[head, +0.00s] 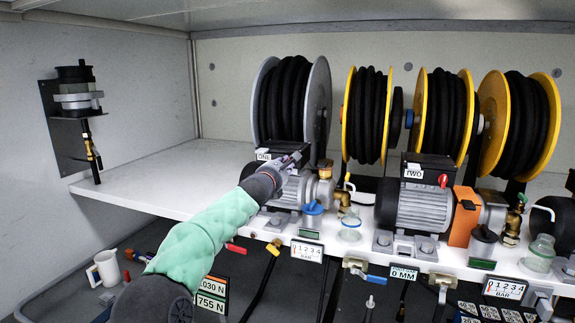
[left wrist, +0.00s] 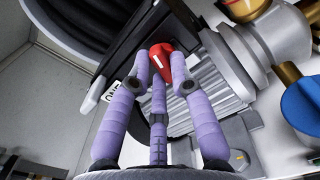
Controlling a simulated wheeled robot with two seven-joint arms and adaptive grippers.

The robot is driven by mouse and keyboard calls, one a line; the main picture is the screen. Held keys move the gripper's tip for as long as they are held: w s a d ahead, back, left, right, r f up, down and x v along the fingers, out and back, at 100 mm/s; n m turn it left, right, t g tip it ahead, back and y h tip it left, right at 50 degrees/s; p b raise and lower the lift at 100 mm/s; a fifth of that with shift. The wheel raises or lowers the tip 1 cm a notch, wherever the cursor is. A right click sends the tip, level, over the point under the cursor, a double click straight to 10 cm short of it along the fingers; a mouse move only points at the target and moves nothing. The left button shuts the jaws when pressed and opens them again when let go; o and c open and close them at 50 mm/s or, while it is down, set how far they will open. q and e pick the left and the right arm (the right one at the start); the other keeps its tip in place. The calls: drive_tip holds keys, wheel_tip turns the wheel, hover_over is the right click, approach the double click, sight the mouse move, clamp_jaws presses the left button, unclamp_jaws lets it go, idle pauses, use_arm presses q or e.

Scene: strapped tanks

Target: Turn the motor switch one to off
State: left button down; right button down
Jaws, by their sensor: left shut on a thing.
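Motor one (head: 290,190) is a grey finned motor with a label reading ONE (head: 263,155), below a grey hose reel. Its red switch knob (left wrist: 161,52) shows in the left wrist view, with a short white mark on its face. My left gripper (head: 299,157) reaches over motor one and hides the knob in the head view. In the left wrist view its purple fingers (left wrist: 160,72) are closed around the red knob. Which setting the knob points to cannot be read. My right gripper is not in view.
Motor two (head: 424,205), with its own red switch (head: 443,181), stands to the right on the white shelf (head: 150,190). Yellow hose reels (head: 362,115) stand behind. Small jars, valves and counters line the shelf's front edge. The shelf's left part is clear.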

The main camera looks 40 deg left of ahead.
use_arm(q)
drive_tip(key=shift+w+f, duration=0.2)
drive_tip(key=shift+f, duration=0.6)
drive_tip(key=shift+n, duration=1.4)
drive_tip(key=c, duration=1.3)
unclamp_jaws()
drive_tip(key=shift+n, duration=0.3)
drive_tip(key=shift+o, duration=0.5)
drive_tip(key=shift+r, duration=0.25)
drive_tip(key=b+v, duration=0.3)
drive_tip(key=v, duration=0.5)
drive_tip(key=shift+r, duration=0.4)
drive_tip(key=shift+s, duration=0.1)
